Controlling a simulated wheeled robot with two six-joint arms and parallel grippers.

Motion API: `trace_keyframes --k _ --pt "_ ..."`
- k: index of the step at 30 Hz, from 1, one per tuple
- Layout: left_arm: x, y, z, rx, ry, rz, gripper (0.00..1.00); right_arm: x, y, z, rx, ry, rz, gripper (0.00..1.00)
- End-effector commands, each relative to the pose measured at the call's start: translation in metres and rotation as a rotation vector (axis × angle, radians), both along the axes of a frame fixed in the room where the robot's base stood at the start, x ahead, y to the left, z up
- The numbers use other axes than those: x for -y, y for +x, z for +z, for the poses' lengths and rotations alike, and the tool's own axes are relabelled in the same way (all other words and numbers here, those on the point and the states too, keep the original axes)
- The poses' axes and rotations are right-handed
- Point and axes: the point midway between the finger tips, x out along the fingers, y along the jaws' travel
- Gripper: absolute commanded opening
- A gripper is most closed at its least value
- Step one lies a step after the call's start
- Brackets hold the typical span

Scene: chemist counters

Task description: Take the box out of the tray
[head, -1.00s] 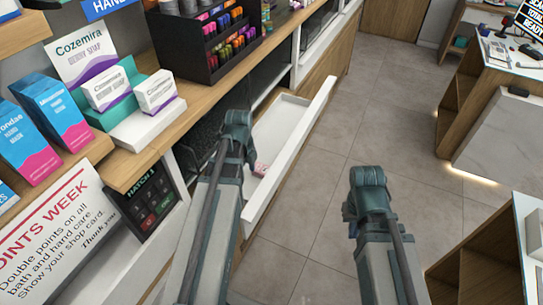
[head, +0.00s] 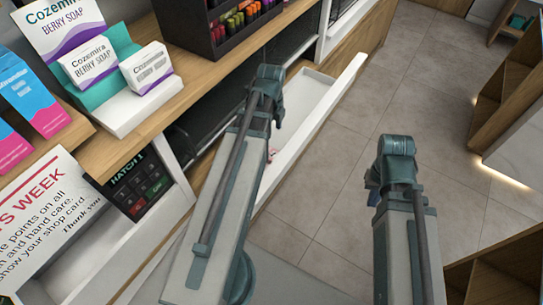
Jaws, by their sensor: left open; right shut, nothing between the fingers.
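A long white tray (head: 303,133) sticks out like a drawer from under the counter, in the middle of the head view. A small pink-and-white thing (head: 271,154), probably the box, lies in it. Only a sliver shows beside my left arm, which hides the rest. My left arm rises from the bottom, and its bent joint is over the tray. My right arm stands over the floor to the right of the tray. The fingers of both grippers are hidden behind my arm links, and I see no contact with the box.
On the counter (head: 115,155) at the left stand soap boxes (head: 147,68) on a display and a black rack (head: 226,20) of colourful items. A dark keypad panel (head: 140,185) is below. Tiled floor (head: 335,190) is clear right of the tray; wooden shelving (head: 505,90) stands beyond.

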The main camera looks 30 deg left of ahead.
Motion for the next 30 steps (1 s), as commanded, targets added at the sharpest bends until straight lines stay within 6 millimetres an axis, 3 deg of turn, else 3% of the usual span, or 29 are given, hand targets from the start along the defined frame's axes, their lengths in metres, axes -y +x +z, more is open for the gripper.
trace_keyframes --k 1,15,25,30 --pt "0.0 0.0 -0.011 0.0 0.0 0.0 1.0 0.0 0.0 -0.011 0.0 0.0 0.001 0.0" --pt "0.0 0.0 -0.075 0.0 0.0 0.0 1.0 0.0 0.0 -0.075 0.0 -0.001 0.004 0.0" --pt "0.0 0.0 -0.08 0.0 0.0 0.0 1.0 0.0 0.0 -0.08 0.0 -0.001 0.003 0.0" --pt "-0.001 0.001 -0.094 0.0 0.0 0.0 1.0 0.0 0.0 -0.094 0.0 -0.001 0.003 0.0"
